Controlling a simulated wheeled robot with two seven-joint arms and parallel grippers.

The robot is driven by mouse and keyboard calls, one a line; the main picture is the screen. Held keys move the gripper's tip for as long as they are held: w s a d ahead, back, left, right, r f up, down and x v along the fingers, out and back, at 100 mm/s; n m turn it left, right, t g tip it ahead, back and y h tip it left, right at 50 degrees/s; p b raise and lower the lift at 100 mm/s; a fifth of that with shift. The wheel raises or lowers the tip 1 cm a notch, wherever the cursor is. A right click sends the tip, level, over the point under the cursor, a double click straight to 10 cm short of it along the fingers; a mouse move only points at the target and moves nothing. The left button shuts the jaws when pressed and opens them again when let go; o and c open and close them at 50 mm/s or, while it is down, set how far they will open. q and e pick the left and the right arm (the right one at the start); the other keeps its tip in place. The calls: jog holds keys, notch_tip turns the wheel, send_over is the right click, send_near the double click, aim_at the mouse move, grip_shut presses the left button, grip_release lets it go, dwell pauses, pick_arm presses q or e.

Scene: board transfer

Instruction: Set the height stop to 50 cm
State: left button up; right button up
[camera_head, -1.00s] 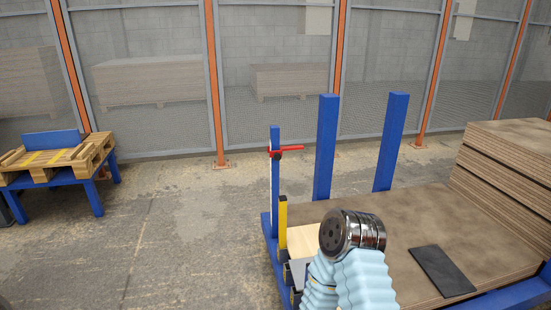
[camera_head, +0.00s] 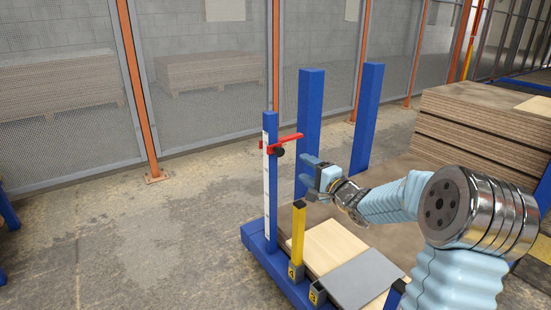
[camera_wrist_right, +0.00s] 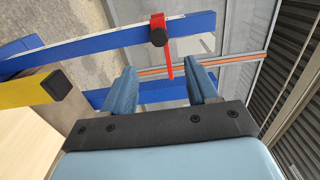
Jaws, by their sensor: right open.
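The height stop is a red arm with a dark knob (camera_head: 280,146) on a blue post (camera_head: 271,190) that carries a white scale strip (camera_head: 265,200). The stop sits near the top of the scale; the scale's marks are too small to read. My right gripper (camera_head: 307,172) is just right of and below the stop, apart from it. In the right wrist view the red stop (camera_wrist_right: 160,42) is ahead of my open, empty right fingers (camera_wrist_right: 163,88), and its red arm points toward the space between them. My left gripper is not in view.
Two tall blue posts (camera_head: 311,120) stand behind my right gripper. A yellow post (camera_head: 298,235) stands in front and below. A light wood board (camera_head: 330,246) and a grey plate (camera_head: 362,278) lie on the cart. Stacked boards (camera_head: 480,130) stand right. Floor left is free.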

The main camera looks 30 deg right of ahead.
aim_at(281, 153)
jog(key=w, duration=0.4)
jog(key=w+a, duration=0.1)
jog(key=w, duration=0.8)
jog(key=shift+w+a, duration=0.15)
jog(key=shift+w, duration=0.1)
grip_shut()
